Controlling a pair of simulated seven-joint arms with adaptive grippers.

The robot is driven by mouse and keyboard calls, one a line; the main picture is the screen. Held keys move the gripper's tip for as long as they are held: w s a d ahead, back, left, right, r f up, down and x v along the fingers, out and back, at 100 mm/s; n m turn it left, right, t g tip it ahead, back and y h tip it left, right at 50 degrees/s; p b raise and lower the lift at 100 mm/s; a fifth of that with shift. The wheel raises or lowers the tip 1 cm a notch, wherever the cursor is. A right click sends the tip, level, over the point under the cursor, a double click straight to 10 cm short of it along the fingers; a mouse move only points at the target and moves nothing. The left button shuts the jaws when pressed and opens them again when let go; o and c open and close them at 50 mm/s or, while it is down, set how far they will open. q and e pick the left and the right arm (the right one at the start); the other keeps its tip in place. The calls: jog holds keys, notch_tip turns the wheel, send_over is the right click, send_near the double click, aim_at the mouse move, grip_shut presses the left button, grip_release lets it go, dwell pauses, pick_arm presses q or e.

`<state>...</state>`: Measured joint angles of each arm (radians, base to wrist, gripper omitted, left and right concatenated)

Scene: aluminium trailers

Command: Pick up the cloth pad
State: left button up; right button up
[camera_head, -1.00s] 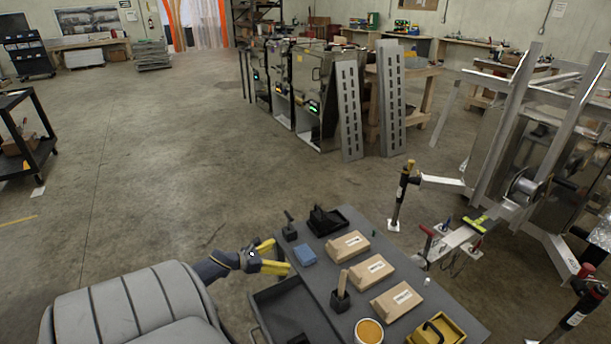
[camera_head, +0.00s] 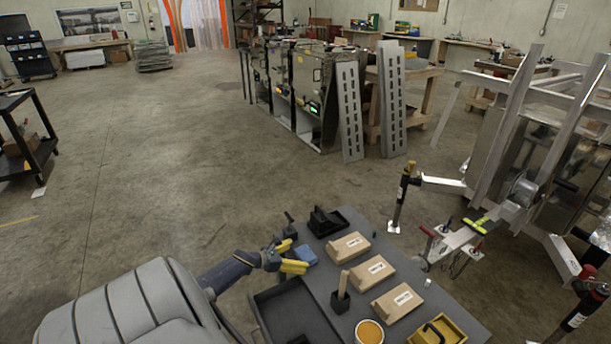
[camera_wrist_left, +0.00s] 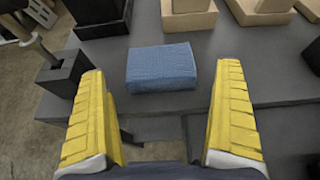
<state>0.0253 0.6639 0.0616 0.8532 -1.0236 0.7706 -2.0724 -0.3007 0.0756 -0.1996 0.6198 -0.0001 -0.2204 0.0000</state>
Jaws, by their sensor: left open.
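The cloth pad (camera_head: 306,254) is a small blue block-shaped pad lying on the dark grey cart top (camera_head: 323,277), near its left edge. In the left wrist view the pad (camera_wrist_left: 161,68) lies flat just beyond the fingertips, centred between them. My left gripper (camera_head: 293,256) has yellow fingers and is open, with one finger to each side of the pad's near end. In the left wrist view the gripper (camera_wrist_left: 160,90) is empty and its fingers do not touch the pad. My right gripper is not in view.
Several brown boxes (camera_head: 347,246) stand right of the pad. A black holder (camera_head: 325,222) and a small dark block with a handle (camera_head: 289,232) stand behind it. An open drawer (camera_head: 285,310) juts out in front. A yellow round tin (camera_head: 369,332) is at the near edge.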

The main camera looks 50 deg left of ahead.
aim_at(305, 255)
pick_arm(q)
jog(key=shift+x, duration=1.35)
jog(key=c, duration=1)
